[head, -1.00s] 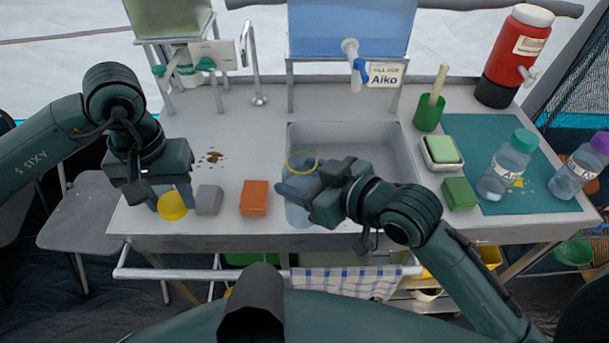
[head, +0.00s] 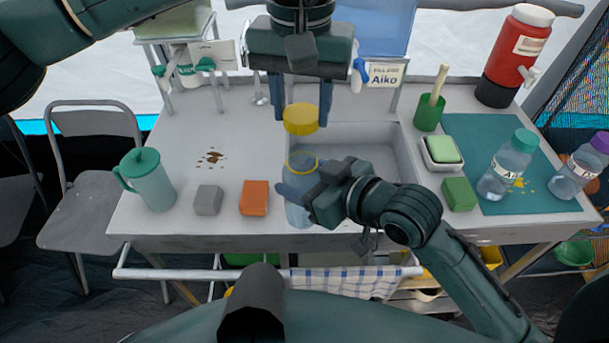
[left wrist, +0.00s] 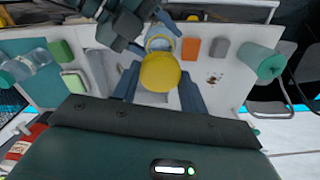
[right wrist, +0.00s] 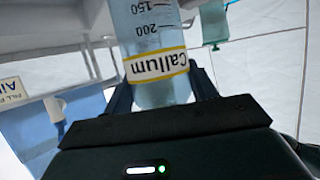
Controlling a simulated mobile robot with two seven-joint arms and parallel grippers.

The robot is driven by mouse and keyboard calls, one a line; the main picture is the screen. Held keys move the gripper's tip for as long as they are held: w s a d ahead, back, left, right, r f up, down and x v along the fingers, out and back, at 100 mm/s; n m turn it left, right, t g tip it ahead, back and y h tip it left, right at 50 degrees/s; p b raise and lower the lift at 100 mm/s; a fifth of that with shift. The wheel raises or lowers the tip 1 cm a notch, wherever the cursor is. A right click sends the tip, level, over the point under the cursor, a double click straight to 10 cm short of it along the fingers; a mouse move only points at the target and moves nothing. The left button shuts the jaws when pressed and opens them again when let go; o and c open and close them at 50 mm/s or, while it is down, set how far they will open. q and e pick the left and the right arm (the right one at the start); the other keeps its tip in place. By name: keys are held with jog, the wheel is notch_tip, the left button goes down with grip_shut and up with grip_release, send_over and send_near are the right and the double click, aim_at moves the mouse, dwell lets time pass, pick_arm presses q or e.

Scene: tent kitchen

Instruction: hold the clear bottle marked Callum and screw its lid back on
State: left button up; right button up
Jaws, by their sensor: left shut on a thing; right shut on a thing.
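The clear bottle (head: 299,205) stands upright at the front edge of the sink, with a yellow ring at its neck. In the right wrist view the bottle (right wrist: 158,88) shows a yellow-bordered "Callum" label and volume marks. My right gripper (head: 300,197) is shut around its body. My left gripper (head: 302,112) is shut on the yellow lid (head: 300,119) and holds it above the bottle's mouth, with a gap between them. In the left wrist view the lid (left wrist: 160,72) sits between the fingers and hides part of the bottle behind it.
A green-lidded bottle (head: 508,165) and a purple-lidded bottle (head: 582,166) stand at the right. A teal jug (head: 148,180), grey sponge (head: 208,200) and orange sponge (head: 254,198) are left of the bottle. A brown spill (head: 210,157) marks the counter. The sink basin (head: 385,150) lies behind my right gripper.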

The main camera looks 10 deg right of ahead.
pick_arm(q)
jog(key=shift+f, duration=0.15)
jog(key=shift+f, duration=1.85)
jog(key=shift+f, duration=0.9)
jog(key=shift+f, duration=0.55)
pick_arm(e)
grip_shut()
pick_arm(q)
jog(key=m, duration=0.9)
jog(key=shift+m, duration=0.4)
